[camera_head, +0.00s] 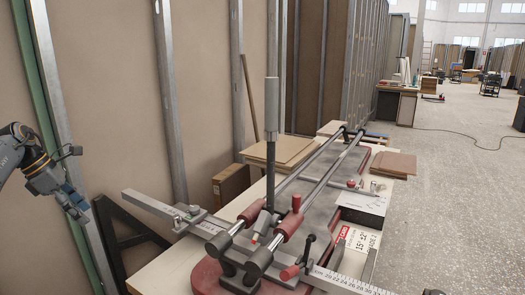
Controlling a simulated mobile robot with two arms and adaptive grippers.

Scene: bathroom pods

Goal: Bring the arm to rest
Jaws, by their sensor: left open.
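My left arm comes in from the left edge. Its left gripper (76,203) hangs beside the board wall, clear of the workbench, with its jaws open and nothing between them. My right gripper is not clearly in this view.
A workbench (165,275) bears a long rail machine (318,172) with an upright lever (271,105), red parts and a ruler bar (345,284). Brown boards (283,150) lie behind it. Metal studs and board panels stand at left. The concrete floor (465,200) at right is mostly open.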

